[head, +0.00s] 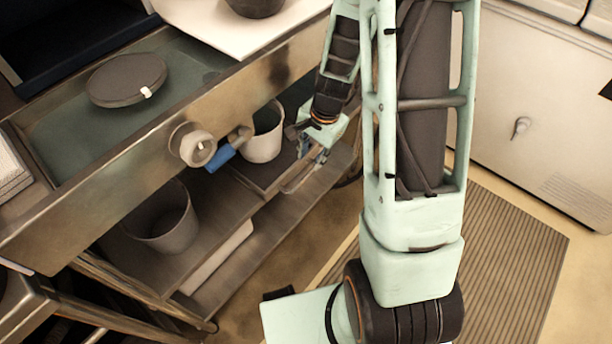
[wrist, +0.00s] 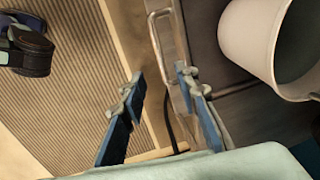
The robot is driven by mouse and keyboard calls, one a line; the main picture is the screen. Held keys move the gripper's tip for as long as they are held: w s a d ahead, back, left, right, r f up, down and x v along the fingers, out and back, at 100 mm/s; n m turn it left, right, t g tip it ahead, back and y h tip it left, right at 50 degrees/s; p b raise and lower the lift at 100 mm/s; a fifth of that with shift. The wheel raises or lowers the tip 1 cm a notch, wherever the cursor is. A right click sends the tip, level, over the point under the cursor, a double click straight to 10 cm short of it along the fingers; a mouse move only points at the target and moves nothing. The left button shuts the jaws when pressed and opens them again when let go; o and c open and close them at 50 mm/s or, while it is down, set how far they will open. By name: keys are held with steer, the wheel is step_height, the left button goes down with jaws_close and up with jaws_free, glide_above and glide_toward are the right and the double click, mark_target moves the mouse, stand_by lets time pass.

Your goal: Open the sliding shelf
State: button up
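The sliding shelf (head: 258,177) is a brown board low under the metal counter, with a white bucket (head: 265,135) on it. Its metal loop handle (head: 298,183) sticks out from the front edge; it also shows in the wrist view (wrist: 156,46). My gripper (head: 316,155) is just above the handle in the head view. In the wrist view my gripper (wrist: 160,78) is open, its two blue fingers apart. The handle's bar lies between the finger lines, and the right finger overlaps the shelf edge. I cannot tell if they touch.
A grey bucket (head: 166,222) stands on the lower shelf to the left. A ribbed mat (head: 505,262) covers open floor before the white cabinet (head: 540,100).

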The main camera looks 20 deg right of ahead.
mark_target(305, 177)
steer(key=f+b, duration=0.1)
steer(key=f, duration=0.2)
steer(key=w+f, duration=0.1)
steer(key=f, duration=0.2)
steer(key=a+f+b, duration=0.1)
steer(key=f, duration=0.3)
steer(key=shift+w+b, duration=0.25)
steer(key=shift+b, duration=0.1)
jaws_close()
